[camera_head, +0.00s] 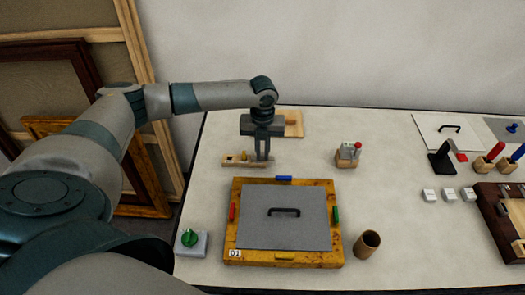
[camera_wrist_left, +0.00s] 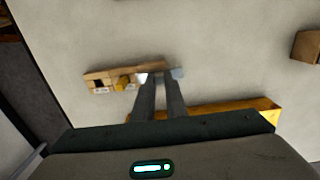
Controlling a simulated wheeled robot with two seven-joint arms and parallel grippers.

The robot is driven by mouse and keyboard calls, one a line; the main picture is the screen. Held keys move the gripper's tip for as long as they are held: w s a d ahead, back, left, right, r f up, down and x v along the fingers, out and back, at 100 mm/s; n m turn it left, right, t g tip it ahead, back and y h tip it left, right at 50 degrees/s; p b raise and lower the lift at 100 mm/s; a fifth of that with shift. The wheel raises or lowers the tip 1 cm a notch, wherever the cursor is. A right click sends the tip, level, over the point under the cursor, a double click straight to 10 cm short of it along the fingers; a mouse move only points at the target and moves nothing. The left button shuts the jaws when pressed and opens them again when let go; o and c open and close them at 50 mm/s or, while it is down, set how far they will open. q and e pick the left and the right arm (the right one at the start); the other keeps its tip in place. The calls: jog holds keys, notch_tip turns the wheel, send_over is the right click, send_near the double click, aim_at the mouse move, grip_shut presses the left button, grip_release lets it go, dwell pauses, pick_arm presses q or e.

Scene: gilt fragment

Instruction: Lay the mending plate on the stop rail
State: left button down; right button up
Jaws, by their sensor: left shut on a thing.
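My left gripper (camera_head: 262,158) points down at the right end of a small wooden holder (camera_head: 236,162), behind the framed panel. It is shut on a small pale metal piece, seemingly the mending plate (camera_wrist_left: 178,73), which shows at the fingertips (camera_wrist_left: 161,80) in the left wrist view; the fingers hide much of it. The wooden holder (camera_wrist_left: 100,79) has a dark slot and a yellow piece. I cannot tell whether the metal piece touches it. I cannot surely pick out the stop rail. My right gripper is out of view.
A wooden frame (camera_head: 237,188) around a grey handled panel (camera_head: 285,230) lies in front. A wooden board (camera_head: 293,123) lies behind the gripper.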

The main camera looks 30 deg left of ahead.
aim_at(263, 155)
pick_arm(q)
jog(key=c, duration=1.7)
grip_release()
notch_tip(263, 155, up, 17)
jog(key=b, duration=0.4)
jog(key=shift+r+b, duration=0.2)
jog(key=shift+b, duration=0.2)
